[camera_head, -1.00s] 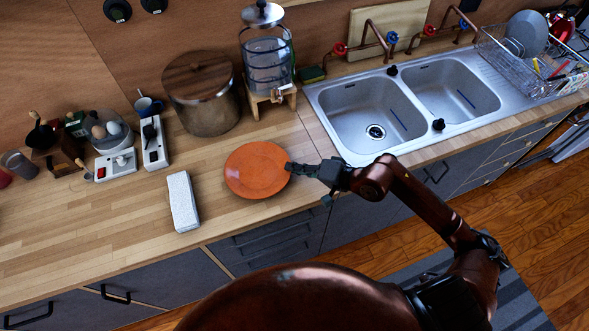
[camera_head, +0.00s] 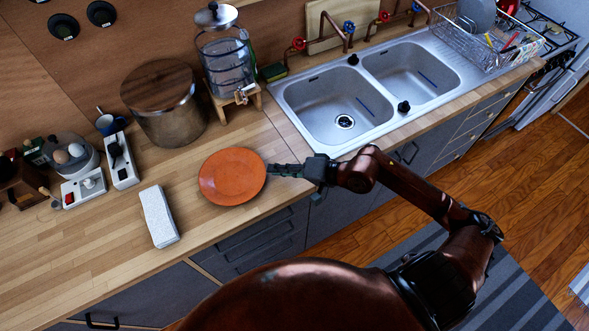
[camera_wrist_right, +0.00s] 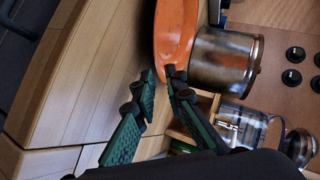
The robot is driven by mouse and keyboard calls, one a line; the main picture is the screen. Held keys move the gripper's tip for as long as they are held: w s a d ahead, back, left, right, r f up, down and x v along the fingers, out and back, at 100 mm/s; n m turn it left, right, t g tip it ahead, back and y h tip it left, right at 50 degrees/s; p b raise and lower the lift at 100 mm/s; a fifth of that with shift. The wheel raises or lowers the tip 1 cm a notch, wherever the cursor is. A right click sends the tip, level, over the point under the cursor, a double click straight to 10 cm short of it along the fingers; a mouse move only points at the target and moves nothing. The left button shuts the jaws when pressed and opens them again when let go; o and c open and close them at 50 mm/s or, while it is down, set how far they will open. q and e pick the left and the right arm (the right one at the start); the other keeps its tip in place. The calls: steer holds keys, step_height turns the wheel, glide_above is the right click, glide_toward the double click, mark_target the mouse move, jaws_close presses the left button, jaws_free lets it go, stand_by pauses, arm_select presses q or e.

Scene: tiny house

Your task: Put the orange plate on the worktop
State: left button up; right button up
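The round orange plate (camera_head: 232,177) appears to lie flat on the wooden worktop (camera_head: 110,235), left of the sink and near the front edge. My right gripper (camera_head: 270,170) reaches in from the right, its fingertips at the plate's right rim. I cannot tell whether a finger touches the rim. My left gripper is not in view.
A white block (camera_head: 158,216) lies left of the plate. A wood-lidded pot (camera_head: 165,105) and a water dispenser (camera_head: 224,65) on a stand are behind it. The double sink (camera_head: 340,110) is to the right. Worktop at the front left is clear.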

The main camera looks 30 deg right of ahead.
steer(key=v, duration=0.8)
steer(key=shift+s+d+r, duration=0.1)
steer(key=shift+s+r, duration=0.05)
